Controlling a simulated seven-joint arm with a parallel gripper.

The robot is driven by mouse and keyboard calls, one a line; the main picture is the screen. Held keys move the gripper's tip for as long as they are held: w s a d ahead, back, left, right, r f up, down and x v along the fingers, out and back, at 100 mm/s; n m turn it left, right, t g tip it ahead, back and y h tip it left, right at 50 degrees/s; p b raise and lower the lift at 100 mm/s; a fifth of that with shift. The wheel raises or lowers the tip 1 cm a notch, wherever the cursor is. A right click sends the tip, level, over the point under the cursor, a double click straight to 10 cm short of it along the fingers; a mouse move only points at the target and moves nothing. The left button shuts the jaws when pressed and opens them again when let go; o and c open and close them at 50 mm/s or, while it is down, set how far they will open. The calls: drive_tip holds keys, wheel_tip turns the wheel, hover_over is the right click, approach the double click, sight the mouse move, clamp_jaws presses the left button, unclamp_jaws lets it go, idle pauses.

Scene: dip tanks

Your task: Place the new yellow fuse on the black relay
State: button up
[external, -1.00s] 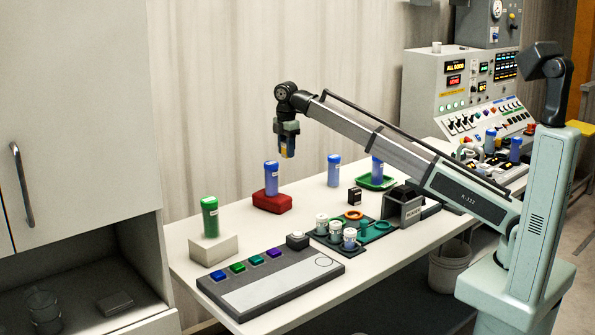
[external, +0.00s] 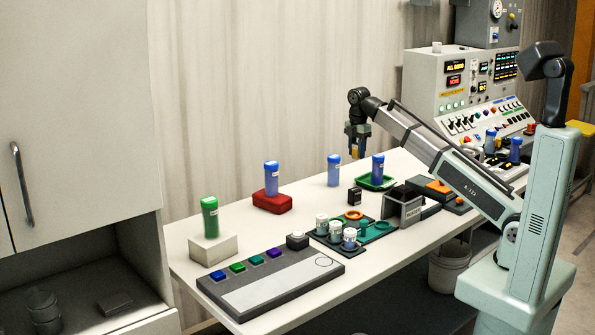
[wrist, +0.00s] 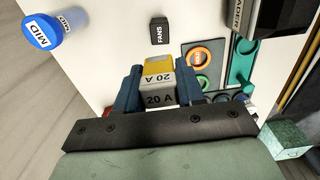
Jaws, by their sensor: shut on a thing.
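My gripper (external: 358,142) is raised above the back of the bench, pointing down. It is shut on the yellow fuse (external: 355,154), which hangs below the fingers. In the wrist view the fuse (wrist: 158,68) has a yellow part and a grey part, both marked 20 A, between my gripper's two blue-grey fingers (wrist: 160,85). A small black block labelled FANS, apparently the relay (external: 354,196), stands on the bench below the gripper, apart from the fuse. It also shows in the wrist view (wrist: 159,31), beyond the fuse.
Blue-capped containers stand nearby, one (external: 334,171) behind the block and one (external: 377,168) on a green tray (external: 366,183). A grey open box (external: 404,207) is to the right. A dark rack (external: 333,239) holds white-capped vials, with orange and green rings beside it.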

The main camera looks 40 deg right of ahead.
sight(355, 189)
drive_tip(key=shift+f, duration=6.1)
drive_tip(key=shift+f, duration=0.1)
drive_tip(key=o, duration=1.1)
drive_tip(key=shift+c, duration=0.2)
wheel_tip(355, 189, up, 12)
drive_tip(key=shift+r, duration=0.15)
drive_tip(key=shift+a, duration=0.1)
